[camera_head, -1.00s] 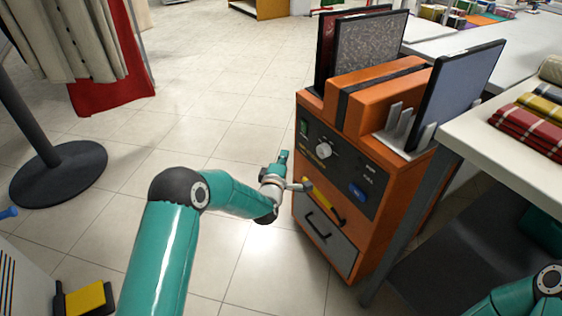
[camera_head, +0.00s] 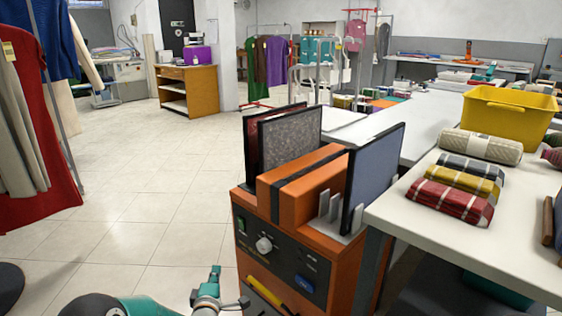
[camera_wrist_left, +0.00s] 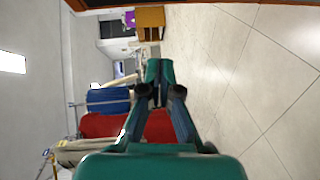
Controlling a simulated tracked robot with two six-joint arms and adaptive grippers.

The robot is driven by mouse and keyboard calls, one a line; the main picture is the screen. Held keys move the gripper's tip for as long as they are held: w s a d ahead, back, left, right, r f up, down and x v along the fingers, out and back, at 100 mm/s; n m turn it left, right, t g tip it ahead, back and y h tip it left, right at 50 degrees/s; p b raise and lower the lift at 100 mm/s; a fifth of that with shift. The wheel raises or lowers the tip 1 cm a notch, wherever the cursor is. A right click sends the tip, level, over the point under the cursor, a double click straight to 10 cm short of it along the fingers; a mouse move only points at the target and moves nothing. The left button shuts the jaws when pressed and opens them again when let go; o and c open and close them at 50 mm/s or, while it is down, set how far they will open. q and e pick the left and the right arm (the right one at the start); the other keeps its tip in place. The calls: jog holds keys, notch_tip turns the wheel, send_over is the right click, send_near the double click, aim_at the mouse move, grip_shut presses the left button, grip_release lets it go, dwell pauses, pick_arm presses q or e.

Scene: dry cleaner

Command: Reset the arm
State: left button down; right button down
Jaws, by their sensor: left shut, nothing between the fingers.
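My left gripper (camera_head: 212,284) shows at the bottom of the head view, teal and grey, just left of the orange machine's front. It is empty. In the left wrist view the same gripper (camera_wrist_left: 160,80) has its fingers together with nothing between them. That view is turned sideways, with floor on its right side and hanging clothes beyond the fingers. Part of my left arm shows at the bottom edge of the head view. My right gripper is not in view.
The orange machine (camera_head: 314,188) with upright dark panels stands close to the left gripper. A white table (camera_head: 395,205) with folded cloths (camera_head: 455,197) and a yellow bin (camera_head: 508,112) is at right. Clothes (camera_head: 40,130) hang at left. Open tiled floor (camera_head: 150,200) lies between.

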pick_arm(q)
jog(key=s+d+f+m+g+h, duration=0.1)
jog(key=s+d+f+m+g, duration=0.2)
jog(key=s+f, duration=0.5)
jog(key=s+d+f+m+g+h, duration=0.15)
jog(key=s+f+g, duration=0.25)
jog(key=s+f, duration=0.45)
jog(key=s+d+f+m+g+h, duration=0.1)
jog(key=s+d+f+m+g, duration=0.15)
jog(key=s+m+g, duration=0.65)
jog(key=s+d+f+m+h, duration=0.2)
jog(key=s+d, duration=0.1)
jog(key=s, duration=1.2)
notch_tip(320, 180, up, 30)
jog(key=p, duration=3)
jog(key=shift+r+m, duration=0.25)
jog(key=shift+m, duration=0.2)
jog(key=shift+a, duration=0.1)
